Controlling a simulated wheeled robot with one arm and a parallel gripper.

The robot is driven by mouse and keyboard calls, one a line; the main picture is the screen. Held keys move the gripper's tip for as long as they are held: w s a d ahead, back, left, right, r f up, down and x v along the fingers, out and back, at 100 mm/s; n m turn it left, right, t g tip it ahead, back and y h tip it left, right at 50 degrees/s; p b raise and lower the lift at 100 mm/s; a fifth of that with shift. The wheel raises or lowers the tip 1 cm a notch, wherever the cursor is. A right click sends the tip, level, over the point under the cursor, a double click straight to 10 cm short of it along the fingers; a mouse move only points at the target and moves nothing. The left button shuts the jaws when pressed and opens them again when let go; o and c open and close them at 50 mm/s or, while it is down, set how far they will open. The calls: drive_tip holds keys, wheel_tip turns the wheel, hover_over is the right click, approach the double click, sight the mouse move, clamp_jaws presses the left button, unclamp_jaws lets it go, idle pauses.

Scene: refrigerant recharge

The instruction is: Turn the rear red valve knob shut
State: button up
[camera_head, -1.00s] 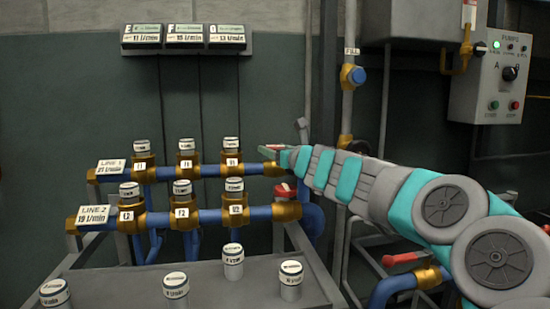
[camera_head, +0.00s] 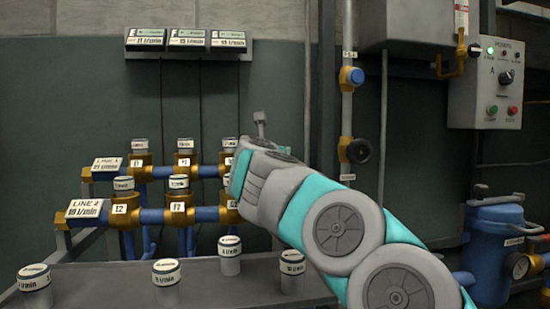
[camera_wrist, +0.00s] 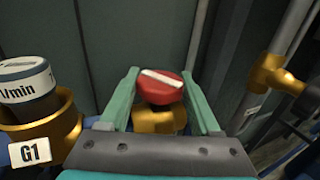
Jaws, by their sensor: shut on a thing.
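The red valve knob (camera_wrist: 160,87) with a white stripe sits on a brass valve body (camera_wrist: 157,119) in the wrist view, beside the fitting labelled G1. My gripper (camera_wrist: 161,76) has its green fingers on either side of this knob and is shut on it. The stripe runs roughly left to right, tilted down to the right. In the head view my arm covers the right ends of both pipe lines, so the knob and fingers are hidden there.
The fitting with a white-topped cap (camera_wrist: 27,85) stands close left of my gripper. A brass fitting (camera_wrist: 272,76) on a pipe is at right. In the head view, LINE 2 (camera_head: 88,209) runs in front of LINE 1 (camera_head: 107,163). A blue tank (camera_head: 490,250) stands at right.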

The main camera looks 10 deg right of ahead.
drive_tip(key=shift+m+g+h, duration=0.3)
drive_tip(key=shift+m+h, duration=0.2)
drive_tip(key=shift+h, duration=0.2)
drive_tip(key=shift+r, duration=0.1)
drive_tip(key=o, duration=1.4)
drive_tip(key=shift+b+v, duration=0.5)
drive_tip(key=shift+v, duration=3.45)
